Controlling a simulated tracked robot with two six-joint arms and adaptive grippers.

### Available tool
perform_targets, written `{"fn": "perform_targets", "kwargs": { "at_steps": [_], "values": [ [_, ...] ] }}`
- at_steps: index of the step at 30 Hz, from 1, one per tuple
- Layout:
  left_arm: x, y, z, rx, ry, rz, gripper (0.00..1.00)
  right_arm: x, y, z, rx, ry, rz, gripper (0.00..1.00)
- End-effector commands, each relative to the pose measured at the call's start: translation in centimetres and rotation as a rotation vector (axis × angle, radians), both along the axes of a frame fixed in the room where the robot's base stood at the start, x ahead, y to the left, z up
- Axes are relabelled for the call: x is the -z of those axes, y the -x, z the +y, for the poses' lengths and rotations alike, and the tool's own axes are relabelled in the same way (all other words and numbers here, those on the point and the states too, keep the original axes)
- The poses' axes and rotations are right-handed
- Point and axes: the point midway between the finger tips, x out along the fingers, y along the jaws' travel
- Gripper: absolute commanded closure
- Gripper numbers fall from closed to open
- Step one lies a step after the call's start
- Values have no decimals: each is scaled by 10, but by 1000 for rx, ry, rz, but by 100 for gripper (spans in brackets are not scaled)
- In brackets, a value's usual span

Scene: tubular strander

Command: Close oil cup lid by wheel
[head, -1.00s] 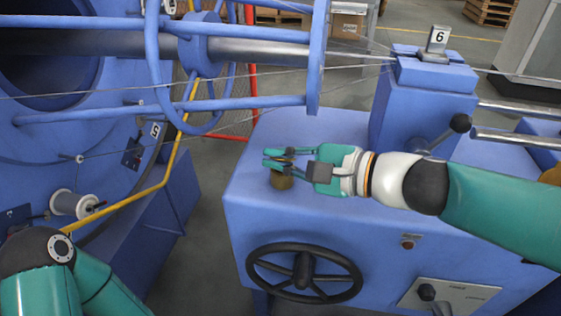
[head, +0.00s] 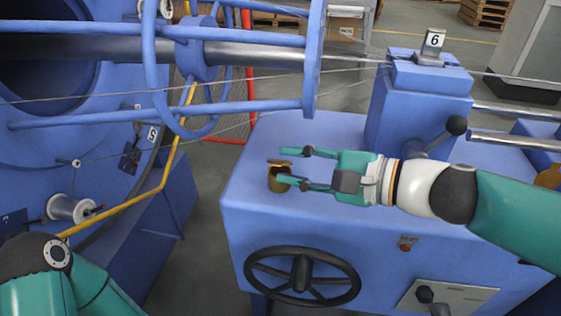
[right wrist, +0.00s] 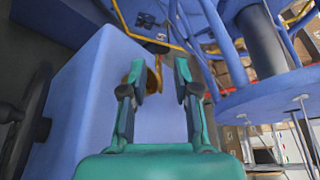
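The handwheel (head: 302,276) is on the front face below. My right gripper (head: 284,167) is open and empty, its fingertips at the cup's right side, the near one overlapping the cup. In the right wrist view, the cup (right wrist: 154,82) shows between the open fingers, partly hidden by one. My left gripper is out of view.
The blue tubular cage (head: 316,60) and thin wires pass above and to the left. The machine top around the cup is clear.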

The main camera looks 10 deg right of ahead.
Motion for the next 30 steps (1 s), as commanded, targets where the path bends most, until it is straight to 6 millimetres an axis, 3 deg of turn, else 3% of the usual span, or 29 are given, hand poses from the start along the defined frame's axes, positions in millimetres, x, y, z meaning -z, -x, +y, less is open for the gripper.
{"fn": "perform_targets", "kwargs": {
  "at_steps": [6,12,24,30],
  "values": [
    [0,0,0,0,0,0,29,-11,26,-38,8,0,-2,70],
    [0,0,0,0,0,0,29,-16,43,-60,4,1,0,70],
    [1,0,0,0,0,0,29,-18,50,-66,-1,1,2,70],
    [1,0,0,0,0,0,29,-17,53,-64,-12,-21,40,38]
  ]
}}
